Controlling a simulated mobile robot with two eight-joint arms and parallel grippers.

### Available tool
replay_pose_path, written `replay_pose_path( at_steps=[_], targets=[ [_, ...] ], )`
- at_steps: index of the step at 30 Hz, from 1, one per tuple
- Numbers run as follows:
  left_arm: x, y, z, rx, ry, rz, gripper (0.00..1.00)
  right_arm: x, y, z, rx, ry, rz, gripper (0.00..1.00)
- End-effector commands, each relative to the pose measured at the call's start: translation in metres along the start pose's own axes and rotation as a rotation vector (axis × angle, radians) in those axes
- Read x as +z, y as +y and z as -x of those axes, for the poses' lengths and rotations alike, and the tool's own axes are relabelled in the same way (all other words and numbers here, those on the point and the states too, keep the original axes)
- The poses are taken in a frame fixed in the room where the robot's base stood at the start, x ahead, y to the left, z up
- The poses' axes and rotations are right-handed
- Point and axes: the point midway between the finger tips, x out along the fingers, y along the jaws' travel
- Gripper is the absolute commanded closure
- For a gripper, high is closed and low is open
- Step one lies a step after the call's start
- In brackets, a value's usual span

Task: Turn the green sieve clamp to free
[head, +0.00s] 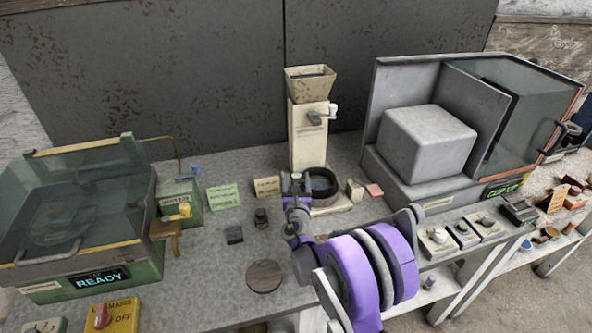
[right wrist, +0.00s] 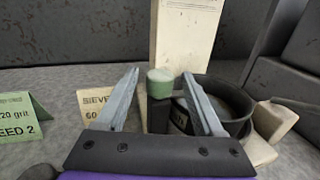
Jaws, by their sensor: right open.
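The green sieve clamp (right wrist: 160,84) shows in the right wrist view as a green-capped knob on a dark post, beside the dark round sieve (right wrist: 238,103). In the head view its green top (head: 296,176) is small, just beyond my right gripper (head: 297,188). My right gripper (right wrist: 161,76) is open, with one finger on each side of the clamp in the wrist view. A gap shows on both sides, and I see no contact. The lower part of the clamp is hidden behind the gripper body. My left gripper is not in view.
A cream hopper column (head: 309,135) stands behind the sieve (head: 323,184). A yellow sieve card (head: 267,186) and a green card (head: 223,196) stand to the left. A glass-lidded green machine (head: 100,254) is at left, a large grey cabinet (head: 400,190) at right.

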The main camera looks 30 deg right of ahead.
Motion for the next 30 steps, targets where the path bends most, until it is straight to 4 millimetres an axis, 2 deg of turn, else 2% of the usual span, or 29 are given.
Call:
replay_pose_path(
  at_steps=[3, 7, 18, 20, 30],
  targets=[
    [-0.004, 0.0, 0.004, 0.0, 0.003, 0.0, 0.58, 0.002, 0.0, -0.02, -0.001, -0.001, 0.0, 0.31],
    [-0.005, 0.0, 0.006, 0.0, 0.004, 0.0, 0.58, 0.001, 0.0, -0.033, -0.001, -0.001, 0.0, 0.31],
    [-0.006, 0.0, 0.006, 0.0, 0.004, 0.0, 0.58, 0.0, 0.0, -0.038, 0.0, 0.0, -0.001, 0.31],
    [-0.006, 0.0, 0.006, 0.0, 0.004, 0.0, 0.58, 0.0, 0.0, -0.038, 0.0, 0.0, -0.001, 0.4],
    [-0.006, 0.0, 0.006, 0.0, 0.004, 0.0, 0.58, 0.0, 0.0, -0.038, 0.0, 0.0, -0.001, 1.0]
  ],
)
